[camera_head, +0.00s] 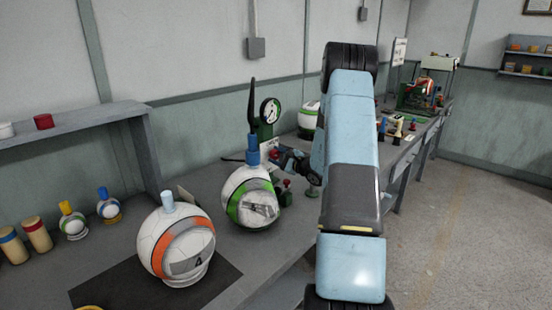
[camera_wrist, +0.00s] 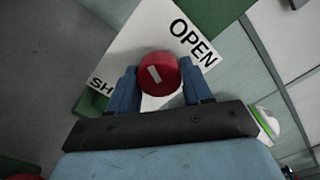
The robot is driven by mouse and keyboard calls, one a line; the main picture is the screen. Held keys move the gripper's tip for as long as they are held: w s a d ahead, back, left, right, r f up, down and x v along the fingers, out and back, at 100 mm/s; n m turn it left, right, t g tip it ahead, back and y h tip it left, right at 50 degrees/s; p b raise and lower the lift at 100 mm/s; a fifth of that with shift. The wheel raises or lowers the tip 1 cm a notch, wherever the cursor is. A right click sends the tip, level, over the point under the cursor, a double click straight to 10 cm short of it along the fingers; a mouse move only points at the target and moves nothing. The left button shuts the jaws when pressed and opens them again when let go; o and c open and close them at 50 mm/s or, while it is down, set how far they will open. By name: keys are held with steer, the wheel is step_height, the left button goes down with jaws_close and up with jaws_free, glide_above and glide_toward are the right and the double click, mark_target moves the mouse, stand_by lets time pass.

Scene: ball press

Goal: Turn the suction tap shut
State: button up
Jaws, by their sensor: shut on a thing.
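The suction tap's round red knob (camera_wrist: 165,82) has a short white bar on its face. It stands in front of a white plate (camera_wrist: 142,38) marked OPEN at upper right and SH, partly covered, at lower left. The knob's white bar slants, and I cannot tell which word it points to. My gripper (camera_wrist: 158,68) is shut on the knob, one blue finger on each side. In the head view my gripper (camera_head: 280,156) is at the green gauge stand, beside the white-and-green ball (camera_head: 236,191); the knob is small there.
A dial gauge (camera_head: 270,111) tops the stand. An orange-banded ball (camera_head: 165,238) sits on a dark mat (camera_head: 222,274) at the front. Small balls and cylinders stand at left below a shelf (camera_head: 90,117). More items line the bench beyond my arm; floor at right is clear.

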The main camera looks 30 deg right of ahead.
steer(key=shift+s+a+f+n, duration=0.1)
steer(key=shift+f+n, duration=0.05)
steer(key=shift+n, duration=0.45)
steer(key=shift+a+f+n, duration=0.1)
steer(key=shift+n, duration=0.5)
steer(key=shift+c, duration=0.2)
steer(key=shift+d+n, duration=0.15)
steer(key=shift+n, duration=0.75)
steer(key=shift+c, duration=0.2)
steer(key=shift+d, duration=0.1)
steer(key=o, duration=0.8)
steer(key=shift+o, duration=1.3)
steer(key=shift+r, duration=0.1)
steer(key=v, duration=1.3)
steer(key=shift+s, duration=0.3)
steer(key=shift+d, duration=0.1)
